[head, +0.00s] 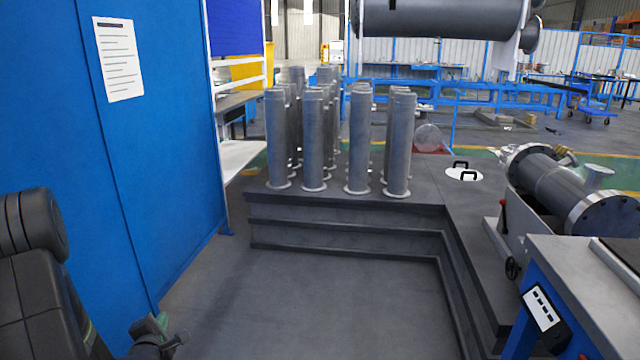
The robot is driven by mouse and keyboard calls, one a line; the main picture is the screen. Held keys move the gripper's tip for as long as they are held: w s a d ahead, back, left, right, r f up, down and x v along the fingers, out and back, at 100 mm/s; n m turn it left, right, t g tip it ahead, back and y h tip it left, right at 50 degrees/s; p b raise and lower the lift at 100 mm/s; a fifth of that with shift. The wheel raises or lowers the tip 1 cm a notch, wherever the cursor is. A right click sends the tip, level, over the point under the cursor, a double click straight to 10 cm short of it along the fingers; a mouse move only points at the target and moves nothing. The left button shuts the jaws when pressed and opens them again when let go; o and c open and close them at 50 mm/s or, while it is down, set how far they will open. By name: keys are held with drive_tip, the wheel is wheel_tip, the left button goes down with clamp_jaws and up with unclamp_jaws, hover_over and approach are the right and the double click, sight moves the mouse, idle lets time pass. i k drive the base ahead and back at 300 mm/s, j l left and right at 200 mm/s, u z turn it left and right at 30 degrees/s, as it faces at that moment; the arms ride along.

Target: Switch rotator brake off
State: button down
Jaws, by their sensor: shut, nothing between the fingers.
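A flanged grey shell (565,190) lies tilted on a grey rotator stand (522,217) at the right. A small lever with a red handle (503,215) stands roughly upright on the stand's left side; it may be the brake, but no label on it can be read. A black handwheel (512,268) sits below it. My gripper (178,340) is at the bottom left, beside the blue panel, shut and empty. It is far from the lever and touches nothing that I can see. The lever's on or off state cannot be told.
A blue panel (160,130) stands close at the left. Several upright metal tubes (358,140) stand on a stepped dark platform (345,228). A blue-framed bench (575,285) with a white label plate fills the lower right. The grey floor (330,310) between is clear.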

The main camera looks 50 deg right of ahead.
sight(503, 201)
drive_tip(key=z, duration=0.35)
drive_tip(key=i+l+z, duration=0.1)
drive_tip(key=l+z, duration=0.15)
drive_tip(key=z, duration=0.2)
drive_tip(key=i+l+z, duration=0.15)
drive_tip(key=z, duration=0.3)
drive_tip(key=i+l+z, duration=0.2)
drive_tip(key=z, duration=0.3)
drive_tip(key=i+l+z, duration=0.15)
drive_tip(key=z, duration=0.3)
drive_tip(key=i+z, duration=0.2)
drive_tip(key=i, duration=0.4)
drive_tip(key=i+z, duration=0.2)
drive_tip(key=i, duration=0.4)
drive_tip(key=i+j+z, duration=0.2)
drive_tip(key=i, duration=0.35)
drive_tip(key=i+j, duration=0.1)
drive_tip(key=i, duration=0.2)
drive_tip(key=i+j, duration=0.15)
drive_tip(key=i, duration=0.2)
